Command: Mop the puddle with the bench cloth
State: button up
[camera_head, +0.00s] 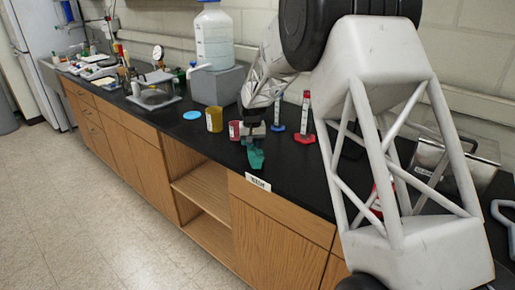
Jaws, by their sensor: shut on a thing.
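My gripper (252,134) is over the black bench top, near its front edge. It is shut on a green bench cloth (256,158), which hangs bunched below the fingers. I cannot tell whether the cloth touches the bench or hangs just above it. No puddle is clearly visible; the dark surface and my arm may hide it.
A yellow-brown jar (214,119) and a red container (235,130) stand left of my gripper. Red-based (304,120) and blue-based (278,115) cylinders stand behind right. A large carboy (214,42) sits on a grey block (219,86). A blue disc (193,115) lies left.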

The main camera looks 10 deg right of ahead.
aim_at(283, 157)
jog(key=shift+w+a+f, duration=0.1)
jog(key=shift+w, duration=0.25)
jog(key=shift+w+d, duration=0.25)
jog(key=shift+d, duration=0.05)
jog(key=shift+w+d, duration=0.25)
jog(key=shift+w, duration=0.05)
jog(key=shift+w+d, duration=0.35)
jog(key=shift+d, duration=0.75)
jog(key=shift+s+d, duration=3.45)
jog(key=shift+s+d+r, duration=0.25)
jog(key=shift+d, duration=0.05)
jog(key=shift+s+d+f, duration=0.1)
jog(key=shift+s+d, duration=0.1)
jog(key=shift+s, duration=0.1)
notch_tip(283, 157, up, 11)
